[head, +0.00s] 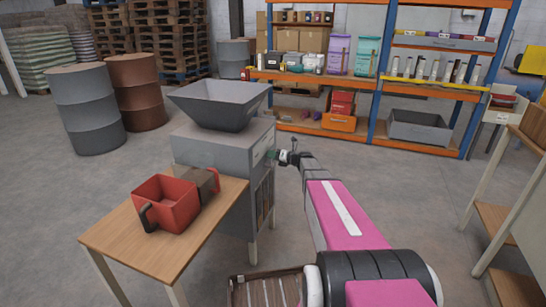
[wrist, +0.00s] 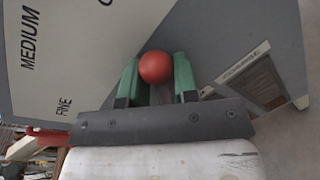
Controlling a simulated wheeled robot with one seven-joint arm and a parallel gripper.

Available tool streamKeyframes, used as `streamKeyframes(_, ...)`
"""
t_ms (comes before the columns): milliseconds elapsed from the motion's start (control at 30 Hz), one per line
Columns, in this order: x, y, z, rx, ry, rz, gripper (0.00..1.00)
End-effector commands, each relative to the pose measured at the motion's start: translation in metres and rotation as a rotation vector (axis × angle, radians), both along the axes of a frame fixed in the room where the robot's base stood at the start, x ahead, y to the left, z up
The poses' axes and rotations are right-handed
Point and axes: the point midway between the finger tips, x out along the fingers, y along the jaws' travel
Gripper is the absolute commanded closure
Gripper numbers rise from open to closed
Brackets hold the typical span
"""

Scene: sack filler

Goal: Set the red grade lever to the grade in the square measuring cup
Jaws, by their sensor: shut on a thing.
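The red ball knob of the grade lever (wrist: 156,67) sits between the green fingertips of my gripper (wrist: 157,85) in the wrist view. The fingers are shut on it. A pale plate (wrist: 70,50) beside it reads MEDIUM and FINE, with part of another letter at the top edge. Which mark the lever points to is not clear. In the head view my gripper (head: 283,157) is at the right side of the grey filler machine (head: 215,150). The red square measuring cup (head: 165,207) stands on the wooden table; its contents cannot be made out.
A grey hopper (head: 220,105) tops the machine. A slatted crate (head: 262,290) lies low in front. Shelves (head: 370,80) stand behind; the floor between is clear.

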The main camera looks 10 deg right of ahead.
Motion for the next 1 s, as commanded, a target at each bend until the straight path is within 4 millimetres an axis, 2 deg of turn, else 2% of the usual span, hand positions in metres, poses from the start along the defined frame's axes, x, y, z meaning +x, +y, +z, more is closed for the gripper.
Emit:
streamKeyframes(367, 0.002, -0.002, -0.001, 0.000, 0.004, -0.004, 1.00)
streamKeyframes(400, 0.002, -0.002, -0.001, 0.000, 0.005, -0.004, 0.63)
streamKeyframes(433, 0.002, -0.002, -0.001, 0.000, 0.004, -0.004, 0.53)
streamKeyframes(467, 0.002, -0.001, -0.001, 0.000, 0.004, -0.004, 0.48)
streamKeyframes(767, 0.000, -0.002, 0.000, 0.001, 0.004, -0.002, 0.48)
streamKeyframes(1000, -0.020, -0.024, 0.004, 0.001, 0.004, -0.003, 0.48)
